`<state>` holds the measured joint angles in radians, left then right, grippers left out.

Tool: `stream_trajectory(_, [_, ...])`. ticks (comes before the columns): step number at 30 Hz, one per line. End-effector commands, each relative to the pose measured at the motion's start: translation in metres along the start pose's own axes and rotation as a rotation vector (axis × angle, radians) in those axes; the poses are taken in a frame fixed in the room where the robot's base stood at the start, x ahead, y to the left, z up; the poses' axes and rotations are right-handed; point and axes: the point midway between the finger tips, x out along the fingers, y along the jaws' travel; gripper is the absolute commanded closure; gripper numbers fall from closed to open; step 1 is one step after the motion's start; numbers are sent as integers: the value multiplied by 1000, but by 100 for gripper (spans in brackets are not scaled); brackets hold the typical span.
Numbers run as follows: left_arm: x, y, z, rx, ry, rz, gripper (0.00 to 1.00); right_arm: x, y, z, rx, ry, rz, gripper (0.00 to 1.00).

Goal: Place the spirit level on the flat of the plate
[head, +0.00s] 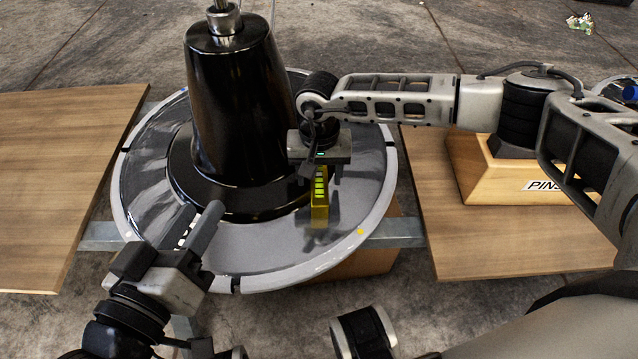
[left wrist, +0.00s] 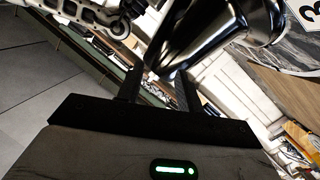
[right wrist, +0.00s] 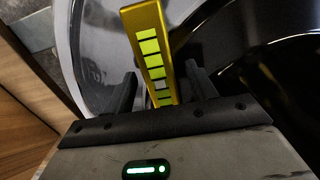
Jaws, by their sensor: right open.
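The yellow spirit level (head: 320,207), with a row of green windows, is at the front right of the round grey plate (head: 262,257), beside the black cone. My right gripper (head: 319,200) is above the plate with its fingers apart around the level. In the right wrist view the level (right wrist: 149,48) runs between the two open fingers, and part of it is hidden low down. I cannot tell whether it touches the plate. My left gripper (head: 193,226) is open and empty over the plate's front left; its spread fingers also show in the left wrist view (left wrist: 158,88).
The tall glossy black cone (head: 235,100) stands on the plate, topped by a metal rod. Wooden boards lie left (head: 60,150) and right (head: 480,245). A wooden box labelled PINS (head: 490,185) sits on the right board. A yellow dot (head: 360,232) marks the plate's rim.

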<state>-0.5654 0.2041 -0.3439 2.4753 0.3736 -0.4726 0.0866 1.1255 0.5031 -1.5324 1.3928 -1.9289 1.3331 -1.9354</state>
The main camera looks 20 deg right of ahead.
Motion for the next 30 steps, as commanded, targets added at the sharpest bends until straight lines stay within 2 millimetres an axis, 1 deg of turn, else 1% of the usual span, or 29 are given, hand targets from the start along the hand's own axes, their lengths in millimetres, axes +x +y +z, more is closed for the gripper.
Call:
stream_trajectory(1, [0,1,-3,-4,15,8,64,7,0,0,1,-1,1,44])
stream_trajectory(2, [0,2,-5,-6,20,12,64,8,0,0,1,-1,0,44])
stream_trajectory(4, [1,3,-9,-7,29,16,64,8,0,0,1,0,-1,44])
stream_trajectory(8, [1,4,-9,-7,29,16,64,7,0,0,0,1,-1,44])
stream_trajectory(11, [1,4,-9,-6,29,16,64,7,0,0,0,1,-1,69])
stream_trajectory(12, [1,4,-9,-6,28,15,64,7,0,0,0,1,-1,80])
stream_trajectory(14, [1,3,-9,-6,27,15,64,7,0,0,0,1,-1,96])
stream_trajectory(17, [1,3,-8,-6,24,14,64,6,0,-1,1,1,-2,100])
stream_trajectory(24, [0,3,-6,-7,18,10,64,4,0,-1,1,2,-2,100])
stream_trajectory(26, [0,3,-6,-4,16,9,64,1,0,-1,0,2,-2,100])
stream_trajectory(30, [-1,3,-9,9,10,1,64,-14,-1,-1,-2,4,-4,100])
